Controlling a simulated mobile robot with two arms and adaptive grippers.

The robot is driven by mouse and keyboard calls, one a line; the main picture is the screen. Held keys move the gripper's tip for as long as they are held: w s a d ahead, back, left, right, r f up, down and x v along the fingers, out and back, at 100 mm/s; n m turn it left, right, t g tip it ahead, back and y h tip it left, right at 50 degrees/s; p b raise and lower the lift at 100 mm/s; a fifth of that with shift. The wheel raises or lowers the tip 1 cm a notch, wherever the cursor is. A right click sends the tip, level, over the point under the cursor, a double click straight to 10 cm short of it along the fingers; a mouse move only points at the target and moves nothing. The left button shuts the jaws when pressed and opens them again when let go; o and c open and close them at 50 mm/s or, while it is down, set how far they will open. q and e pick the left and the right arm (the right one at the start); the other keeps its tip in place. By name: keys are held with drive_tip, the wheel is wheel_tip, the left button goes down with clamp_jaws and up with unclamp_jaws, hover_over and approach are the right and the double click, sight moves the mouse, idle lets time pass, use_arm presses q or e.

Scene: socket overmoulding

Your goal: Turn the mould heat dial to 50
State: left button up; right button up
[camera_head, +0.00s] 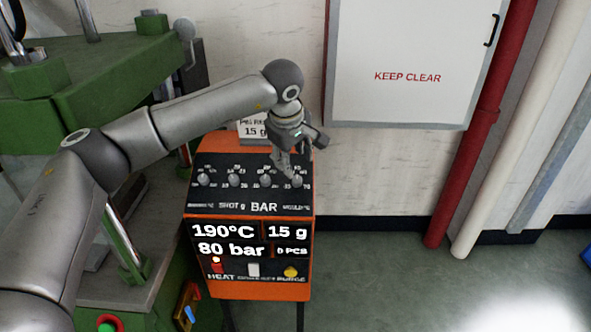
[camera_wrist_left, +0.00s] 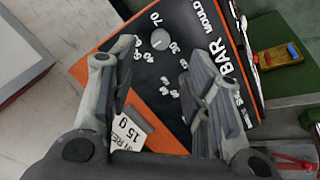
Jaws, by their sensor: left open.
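The mould heat dial (camera_head: 297,181) is the rightmost grey knob on the sloped black panel of the orange control box. In the left wrist view it is a round grey knob (camera_wrist_left: 160,39) with 70 and 30 readable near it and "MOULD" printed beside it. Its pointer setting is too small to tell. My left gripper (camera_head: 283,168) is over the right part of the panel, close to this dial and partly in front of the panel. In the left wrist view its two fingers (camera_wrist_left: 158,68) are apart, with the dial beyond their tips and nothing between them. My right gripper is not seen.
Other knobs (camera_head: 235,181) stand in the same row to the left. The display (camera_head: 225,232) reads 190°C, 15 g and 80 bar, with buttons below. A "15 g" card (camera_head: 250,131) stands behind the panel.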

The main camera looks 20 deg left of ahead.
use_arm(q)
drive_tip(key=shift+v, duration=1.55)
